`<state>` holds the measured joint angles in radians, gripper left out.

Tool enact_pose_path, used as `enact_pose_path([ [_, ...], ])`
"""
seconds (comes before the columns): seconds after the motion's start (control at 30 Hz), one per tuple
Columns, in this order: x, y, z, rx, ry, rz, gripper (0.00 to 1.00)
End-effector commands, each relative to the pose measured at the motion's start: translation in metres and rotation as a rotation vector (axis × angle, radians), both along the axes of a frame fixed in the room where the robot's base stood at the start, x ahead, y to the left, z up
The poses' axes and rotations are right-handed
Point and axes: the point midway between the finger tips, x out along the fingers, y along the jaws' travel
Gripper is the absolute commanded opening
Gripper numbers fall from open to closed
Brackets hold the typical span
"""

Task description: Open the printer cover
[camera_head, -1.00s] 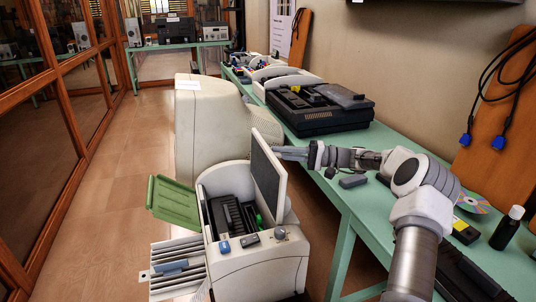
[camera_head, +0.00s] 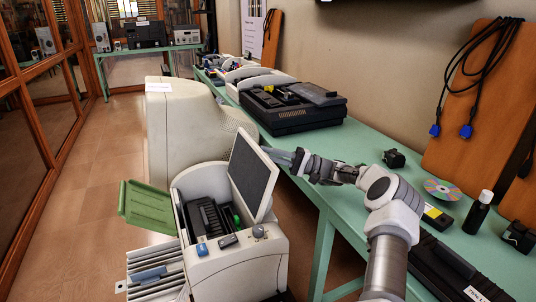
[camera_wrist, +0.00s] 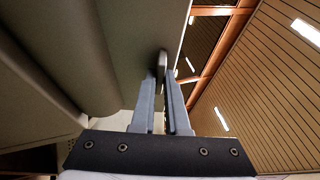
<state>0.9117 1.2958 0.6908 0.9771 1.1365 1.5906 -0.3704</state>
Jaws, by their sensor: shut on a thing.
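The printer (camera_head: 236,268) is a cream, boxy machine standing low at the left of the green table. Its cover (camera_head: 253,174), a flat panel with a dark grey inner face and pale rim, stands raised, tilted to the right. The dark interior (camera_head: 208,219) is exposed. My gripper (camera_head: 272,154) reaches from the right to the cover's upper right edge, its tips partly hidden behind the panel. In the wrist view my gripper (camera_wrist: 164,72) has its two blue-grey fingers closed on the cover's edge (camera_wrist: 163,60).
A green flap (camera_head: 147,207) and pale slatted trays (camera_head: 155,271) stick out at the printer's left. A large cream machine (camera_head: 190,122) stands close behind. The green table (camera_head: 345,195) holds a black device (camera_head: 292,109), a disc (camera_head: 442,190) and a bottle (camera_head: 478,214). The floor at left is clear.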

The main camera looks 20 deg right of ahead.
Motion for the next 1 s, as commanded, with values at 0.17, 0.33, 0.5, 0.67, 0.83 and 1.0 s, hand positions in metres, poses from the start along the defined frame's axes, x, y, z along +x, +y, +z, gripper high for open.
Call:
enact_pose_path([
  [0.17,0.0,0.001,0.0,0.0,-0.001,0.002,0.36],
  [0.33,0.0,0.001,0.0,0.0,0.0,0.001,0.42],
  [0.5,-0.001,-0.002,0.0,0.0,0.0,0.0,0.42],
  [0.67,-0.007,-0.018,-0.006,0.0,-0.001,-0.003,0.42],
  [0.83,-0.022,-0.052,-0.018,-0.001,0.0,-0.004,0.42],
  [1.0,-0.035,-0.081,-0.028,0.0,0.0,-0.003,0.42],
])
